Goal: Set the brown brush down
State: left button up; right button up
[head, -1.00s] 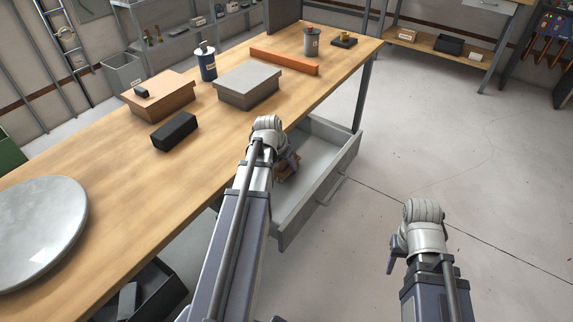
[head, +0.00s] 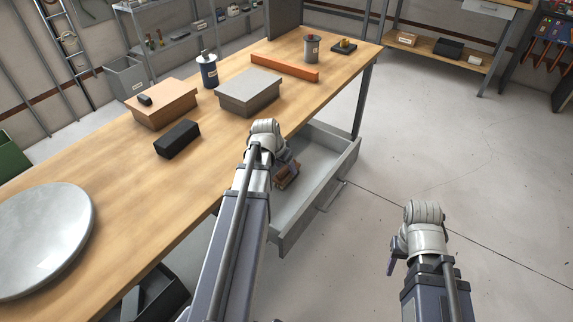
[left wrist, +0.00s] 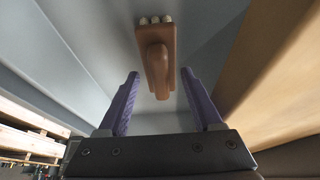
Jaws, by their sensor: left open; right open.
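The brown brush (head: 287,175) is in the open grey drawer (head: 325,165) under the workbench, partly hidden by my left arm in the head view. In the left wrist view the brush (left wrist: 157,58) shows its handle end toward me and pale bristles at the far end. My left gripper (left wrist: 160,74) is open, its purple fingers apart on either side of the handle with gaps to it. In the head view my left gripper (head: 289,162) is mostly hidden behind its wrist. My right gripper (head: 391,261) is over the floor, away from the bench, seemingly empty.
The wooden bench (head: 120,225) carries a grey disc (head: 42,235), a black block (head: 177,139), a brown box (head: 160,107), a grey box (head: 248,92), a blue canister (head: 208,70) and an orange bar (head: 285,67). The floor at right is clear.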

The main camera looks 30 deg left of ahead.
pick_arm(q)
jog(key=p+v, duration=0.7)
jog(key=v, duration=0.2)
jog(key=s+d+m+g, duration=0.1)
jog(key=s+d, duration=0.3)
jog(key=d, duration=0.6)
jog(key=s+d+f+m+g+y, duration=0.1)
jog(key=s+d, duration=0.3)
jog(key=d, duration=0.7)
jog(key=s+d+m+g, duration=0.1)
jog(key=s+d+g, duration=0.2)
jog(key=d, duration=0.7)
jog(key=shift+s+d+f+y, duration=0.3)
jog(key=shift+s+y, duration=0.1)
jog(key=shift+s, duration=0.05)
